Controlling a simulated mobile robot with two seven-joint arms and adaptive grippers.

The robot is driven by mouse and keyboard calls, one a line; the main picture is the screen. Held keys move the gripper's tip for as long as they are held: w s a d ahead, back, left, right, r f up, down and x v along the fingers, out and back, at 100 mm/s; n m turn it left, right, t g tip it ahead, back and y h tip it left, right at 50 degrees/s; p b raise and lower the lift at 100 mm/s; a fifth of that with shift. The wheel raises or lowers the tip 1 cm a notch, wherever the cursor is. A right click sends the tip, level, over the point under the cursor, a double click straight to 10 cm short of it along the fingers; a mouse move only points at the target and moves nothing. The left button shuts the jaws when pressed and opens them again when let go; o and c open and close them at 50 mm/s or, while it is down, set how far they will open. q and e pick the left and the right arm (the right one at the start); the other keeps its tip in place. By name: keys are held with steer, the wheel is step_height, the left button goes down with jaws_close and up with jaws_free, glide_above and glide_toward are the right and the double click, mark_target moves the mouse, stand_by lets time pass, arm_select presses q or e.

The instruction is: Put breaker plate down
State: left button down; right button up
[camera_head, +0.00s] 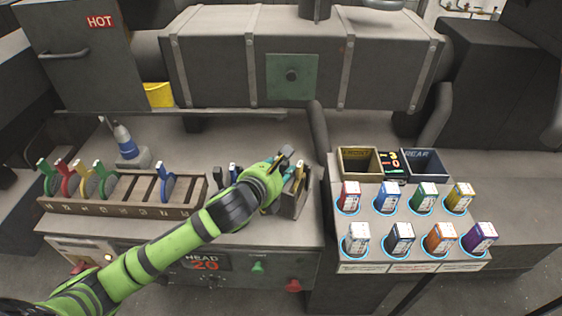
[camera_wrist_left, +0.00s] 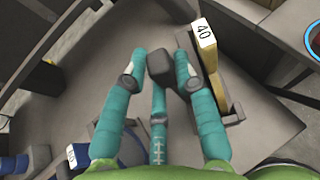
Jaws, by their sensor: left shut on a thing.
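My left gripper (camera_head: 284,160) reaches over the small rack at the middle right of the bench. In the left wrist view its teal fingers (camera_wrist_left: 160,76) close in from both sides on a dark grey block (camera_wrist_left: 160,66). I take this block to be part of the breaker plate; its full shape is hidden. A yellow piece with a "40" tag (camera_wrist_left: 204,34) stands just right of the fingers. My right gripper is not in view.
A long slotted rack (camera_head: 120,208) holds several coloured discs on the left, beside a blue-grey bottle-like tool (camera_head: 125,142). The FRONT bin (camera_head: 359,163) and REAR bin (camera_head: 424,165) stand at the right, behind several labelled coloured packs. The bench left of the gripper is partly clear.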

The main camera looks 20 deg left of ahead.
arm_select(q)
steer(key=shift+w+f, duration=0.1)
steer(key=shift+f, duration=0.55)
steer(key=c, duration=1.3)
jaws_free()
steer(key=shift+f, duration=0.35)
steer(key=o, duration=0.3)
steer(key=shift+r, duration=0.15)
steer(key=v, duration=1.2)
